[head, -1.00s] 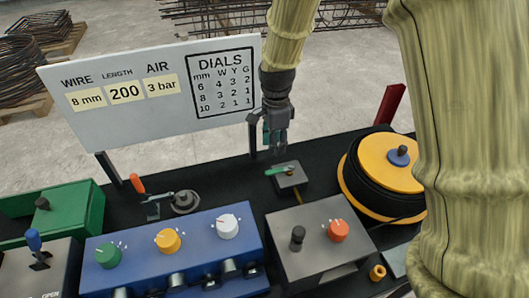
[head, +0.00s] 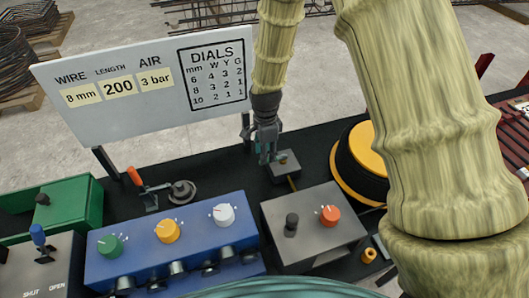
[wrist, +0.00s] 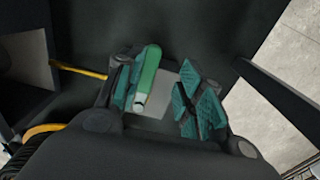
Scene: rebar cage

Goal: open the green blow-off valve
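The green valve lever (wrist: 149,72) shows in the wrist view above a small grey valve block (wrist: 170,92). The lever lies between the teal finger pads, close beside the left one. I cannot tell whether they touch. In the head view the block (head: 287,170) sits behind the grey control box, and my gripper hides most of the lever. My gripper (head: 272,157) points down just over the valve. In the wrist view my gripper (wrist: 160,97) is open, with a clear gap between the lever and the right finger.
A grey box (head: 315,235) with a red knob and a black knob stands in front of the valve. A black and yellow reel (head: 358,160) is to the right. A white sign (head: 150,85) stands behind left. A yellow hose (wrist: 80,72) runs to the block.

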